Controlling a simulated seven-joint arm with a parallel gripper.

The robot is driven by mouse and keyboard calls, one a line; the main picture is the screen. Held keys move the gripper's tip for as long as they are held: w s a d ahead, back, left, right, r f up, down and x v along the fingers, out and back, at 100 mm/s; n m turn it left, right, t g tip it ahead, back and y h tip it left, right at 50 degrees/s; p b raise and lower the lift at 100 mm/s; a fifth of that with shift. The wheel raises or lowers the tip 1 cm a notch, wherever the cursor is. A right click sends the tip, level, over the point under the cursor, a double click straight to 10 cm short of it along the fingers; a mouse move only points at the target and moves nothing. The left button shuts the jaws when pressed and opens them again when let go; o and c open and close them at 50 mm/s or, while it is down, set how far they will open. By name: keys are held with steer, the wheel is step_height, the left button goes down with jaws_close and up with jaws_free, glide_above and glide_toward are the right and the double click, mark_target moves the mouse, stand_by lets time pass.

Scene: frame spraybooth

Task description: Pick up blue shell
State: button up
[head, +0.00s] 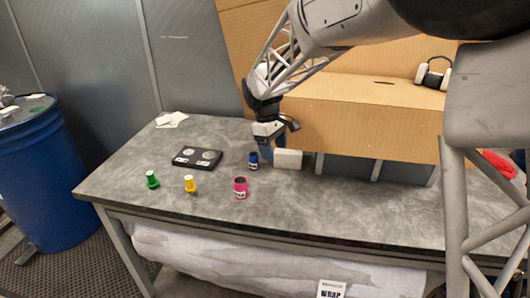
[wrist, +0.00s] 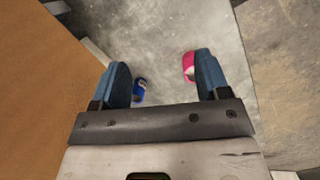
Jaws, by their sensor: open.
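The blue shell (head: 253,160) is a small dark blue cylinder with a pale label, upright on the grey table (head: 330,205). My gripper (head: 265,152) is open and empty, pointing down beside the shell on its right in the head view. In the wrist view, the blue shell (wrist: 139,88) lies between the two blue fingers (wrist: 161,66), much nearer the left one. Its lower end there is close to the gripper body. I cannot tell the exact height of the fingertips above the table.
A white block (head: 288,158) stands right of my gripper. A pink shell (head: 240,188), a yellow piece (head: 190,184), a green piece (head: 152,180) and a black cassette (head: 197,157) are on the table. A cardboard box (head: 365,120) stands behind. The table's front right is clear.

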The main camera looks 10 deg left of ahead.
steer(key=w+a+f+n+h, duration=0.1)
steer(key=w+a+f+n, duration=0.35)
steer(key=a+f, duration=0.4)
steer(key=n+t+h, duration=0.1)
steer(key=n+t, duration=0.1)
steer(key=n, duration=0.2)
glide_toward(256, 159)
step_height(256, 159, down, 3)
steer(key=w, duration=0.2)
steer(key=shift+s+f, duration=0.15)
steer(key=shift+d, duration=0.1)
steer(key=shift+x, duration=1.3)
steer(key=shift+x, duration=2.65)
steer(key=c, duration=1.1)
